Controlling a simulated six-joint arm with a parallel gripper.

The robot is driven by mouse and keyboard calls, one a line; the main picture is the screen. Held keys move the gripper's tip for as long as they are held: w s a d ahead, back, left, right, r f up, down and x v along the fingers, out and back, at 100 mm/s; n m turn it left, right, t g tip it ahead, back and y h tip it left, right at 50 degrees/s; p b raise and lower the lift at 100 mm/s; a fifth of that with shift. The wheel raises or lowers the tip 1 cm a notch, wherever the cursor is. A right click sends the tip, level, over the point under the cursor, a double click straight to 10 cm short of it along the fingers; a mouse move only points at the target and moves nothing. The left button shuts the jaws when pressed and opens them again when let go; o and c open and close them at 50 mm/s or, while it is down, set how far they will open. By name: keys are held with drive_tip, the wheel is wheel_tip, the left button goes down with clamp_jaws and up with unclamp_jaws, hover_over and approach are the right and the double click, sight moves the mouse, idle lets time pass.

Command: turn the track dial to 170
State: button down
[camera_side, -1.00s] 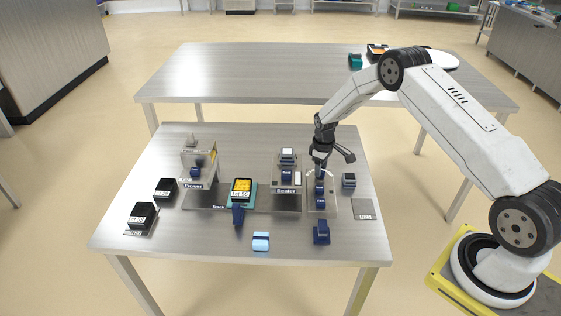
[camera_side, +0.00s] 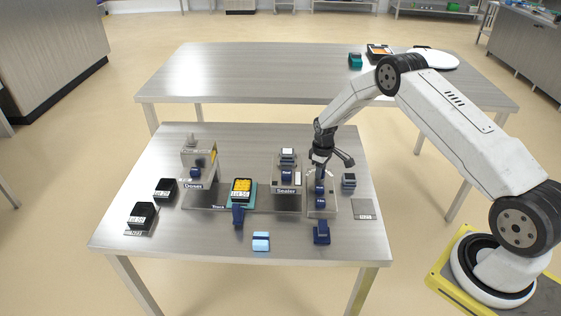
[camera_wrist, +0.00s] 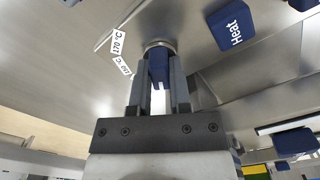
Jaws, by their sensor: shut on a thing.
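The track dial shows in the wrist view as a blue knob (camera_wrist: 159,66) on a round metal base. My gripper (camera_wrist: 160,88) is shut on it, one finger on each side. A white label reading 170 °C (camera_wrist: 118,42) lies to the left of the knob. A second white label (camera_wrist: 122,65) is just below it, turned and hard to read. In the side view my gripper (camera_side: 321,174) reaches down onto the panel right of the Sealer, and its fingers hide the knob there. I cannot tell exactly where the dial points.
A blue Heat block (camera_wrist: 234,24) is close to the right of the dial in the wrist view. The Sealer (camera_side: 286,187), the yellow-filled tray (camera_side: 242,187) and the Doser (camera_side: 198,160) stand to the left. A small grey device (camera_side: 348,181) is close on the right.

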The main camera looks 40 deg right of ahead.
drive_tip(key=shift+m, duration=4.9)
